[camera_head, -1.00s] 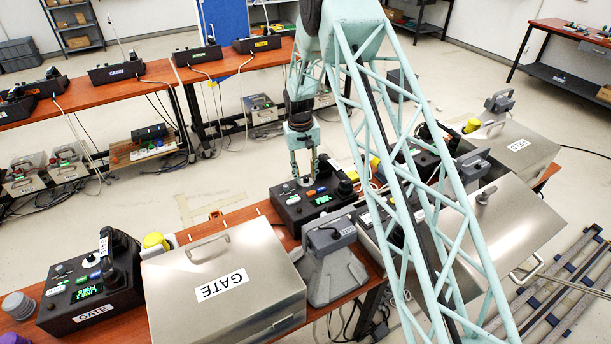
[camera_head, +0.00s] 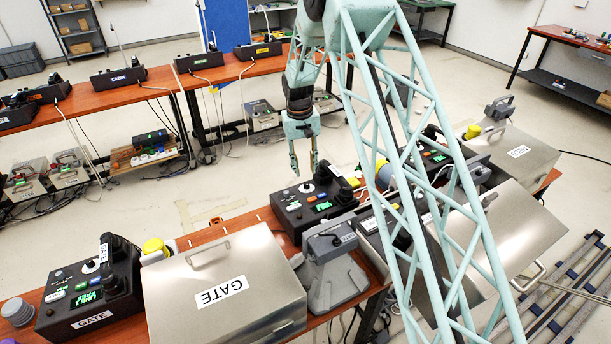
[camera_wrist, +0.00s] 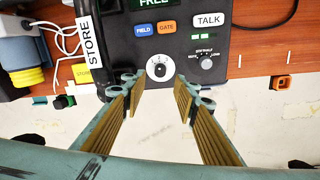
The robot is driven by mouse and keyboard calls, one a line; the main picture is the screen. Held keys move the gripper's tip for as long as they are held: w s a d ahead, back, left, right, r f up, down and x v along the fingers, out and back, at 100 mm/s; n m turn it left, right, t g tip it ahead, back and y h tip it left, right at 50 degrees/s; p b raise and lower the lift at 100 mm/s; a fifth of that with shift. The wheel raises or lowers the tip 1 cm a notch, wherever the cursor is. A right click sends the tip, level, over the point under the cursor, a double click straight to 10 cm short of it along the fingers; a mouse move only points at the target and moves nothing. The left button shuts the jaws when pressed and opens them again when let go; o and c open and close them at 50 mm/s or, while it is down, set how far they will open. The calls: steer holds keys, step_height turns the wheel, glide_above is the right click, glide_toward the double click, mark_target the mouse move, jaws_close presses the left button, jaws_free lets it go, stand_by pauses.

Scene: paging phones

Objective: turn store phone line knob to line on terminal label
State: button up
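The store phone (camera_head: 312,210) is a black desk unit on the near bench, below my gripper in the head view. In the wrist view its handset carries a white STORE label (camera_wrist: 93,42), and a green screen (camera_wrist: 155,3) reads FREE. The line knob (camera_wrist: 159,69) is a white dial with a dark centre and numbers; I cannot read its setting surely. My gripper (camera_wrist: 163,92) is open and empty, its fingers spread below the knob in the wrist view, apart from it. In the head view my gripper (camera_head: 304,172) hangs above the phone's far edge. A yellow tag (camera_wrist: 83,73) has small text.
A smaller grey knob (camera_wrist: 206,62) and a TALK button (camera_wrist: 208,20) sit right of the line knob. The gate phone (camera_head: 90,290) and a metal GATE case (camera_head: 225,260) stand left on the bench.

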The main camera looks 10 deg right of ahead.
steer(key=shift+a+r, duration=0.15)
steer(key=shift+r, duration=2.3)
steer(key=shift+r, duration=0.1)
steer(key=s+r+t, duration=0.1)
steer(key=s+r, duration=0.5)
steer(key=r, duration=0.5)
steer(key=s+r, duration=0.7)
steer(key=r, duration=0.3)
steer(key=s+r+t+b, duration=0.1)
steer(key=s+r, duration=1.1)
steer(key=s, duration=0.3)
steer(key=s+r+t+b, duration=0.1)
steer(key=s+r+t, duration=0.1)
steer(key=s, duration=3.4)
steer(key=shift+s+d+r+y, duration=0.15)
steer(key=shift+d+r+y, duration=0.2)
steer(key=shift+y, duration=0.05)
